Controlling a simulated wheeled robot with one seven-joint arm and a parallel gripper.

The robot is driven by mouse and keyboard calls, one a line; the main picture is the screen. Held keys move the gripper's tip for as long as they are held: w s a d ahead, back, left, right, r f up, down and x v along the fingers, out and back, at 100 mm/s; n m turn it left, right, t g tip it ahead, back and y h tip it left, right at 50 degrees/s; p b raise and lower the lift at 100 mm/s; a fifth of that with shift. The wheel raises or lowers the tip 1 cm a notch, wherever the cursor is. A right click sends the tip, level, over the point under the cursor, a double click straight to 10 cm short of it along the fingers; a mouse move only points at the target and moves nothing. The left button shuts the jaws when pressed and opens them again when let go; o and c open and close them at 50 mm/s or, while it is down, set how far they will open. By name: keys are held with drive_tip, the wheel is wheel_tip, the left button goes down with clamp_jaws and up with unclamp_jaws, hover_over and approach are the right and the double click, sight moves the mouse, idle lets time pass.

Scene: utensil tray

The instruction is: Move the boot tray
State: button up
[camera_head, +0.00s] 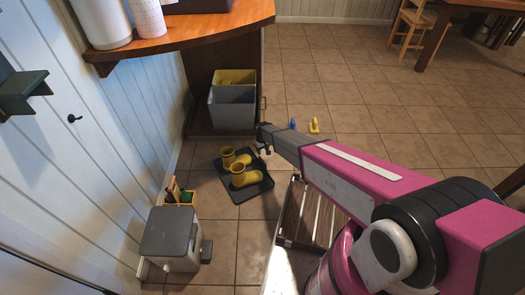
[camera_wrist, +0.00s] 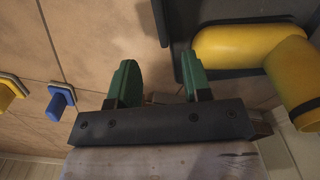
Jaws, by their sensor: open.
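The boot tray (camera_head: 248,194) is a dark, shallow tray on the tiled floor, left of centre in the head view. My gripper (camera_head: 265,140) is above the floor near the tray's far right side, at the end of my pink arm. In the wrist view, the green-padded fingers of my gripper (camera_wrist: 160,80) are spread apart with nothing between them. The tray (camera_wrist: 235,83) and yellow boots (camera_wrist: 228,46) show at the upper right, beside the right finger.
A grey bin (camera_head: 232,108) stands under the wooden counter behind the tray. A pedal bin (camera_head: 171,237) stands at the front left. A slatted wooden thing (camera_head: 308,215) is right of the tray, partly hidden by my arm. Small blue (camera_head: 293,124) and yellow (camera_head: 314,126) objects are on the floor.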

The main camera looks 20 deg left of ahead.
drive_tip(key=shift+f, duration=0.15)
wheel_tip(320, 180, down, 11)
drive_tip(key=shift+r, duration=0.2)
idle(0.6)
clamp_jaws()
